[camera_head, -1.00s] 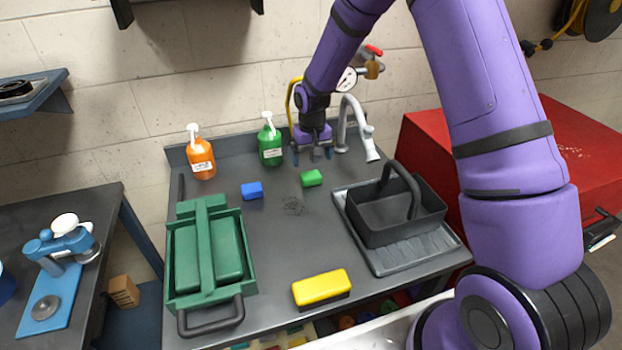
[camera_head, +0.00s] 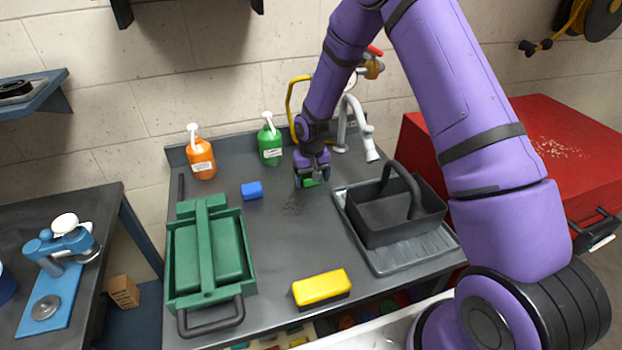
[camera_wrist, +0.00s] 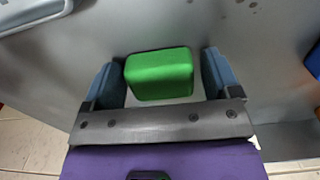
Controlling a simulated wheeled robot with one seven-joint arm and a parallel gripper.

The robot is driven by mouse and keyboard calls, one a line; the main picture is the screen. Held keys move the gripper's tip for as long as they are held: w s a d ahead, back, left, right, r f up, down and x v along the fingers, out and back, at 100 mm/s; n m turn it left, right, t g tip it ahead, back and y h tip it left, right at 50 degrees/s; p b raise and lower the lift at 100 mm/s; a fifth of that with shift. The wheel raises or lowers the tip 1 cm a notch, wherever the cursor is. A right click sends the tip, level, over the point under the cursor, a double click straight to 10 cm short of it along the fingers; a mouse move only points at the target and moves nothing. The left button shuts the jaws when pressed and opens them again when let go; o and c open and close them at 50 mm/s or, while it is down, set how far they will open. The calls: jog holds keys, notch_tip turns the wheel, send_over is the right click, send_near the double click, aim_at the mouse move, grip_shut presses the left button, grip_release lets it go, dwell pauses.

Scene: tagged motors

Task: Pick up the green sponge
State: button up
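The green sponge (camera_wrist: 160,75) is a small block on the grey worktop. In the wrist view it lies between the two blue fingers of my gripper (camera_wrist: 165,78), with a narrow gap on each side. In the head view my gripper (camera_head: 312,180) is down over the sponge (camera_head: 311,182), pointing downward, and partly hides it. The fingers are open around the sponge and do not appear to touch it.
A blue sponge (camera_head: 252,190) lies to the left and a yellow sponge (camera_head: 321,288) near the front. A black caddy (camera_head: 385,230) on a drain tray stands close on the right. Orange (camera_head: 201,158) and green (camera_head: 270,145) bottles and a faucet (camera_head: 364,140) stand behind.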

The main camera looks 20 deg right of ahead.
jog(key=c, duration=0.8)
jog(key=shift+o, duration=0.2)
notch_tip(320, 180, up, 10)
jog(key=shift+r, duration=0.1)
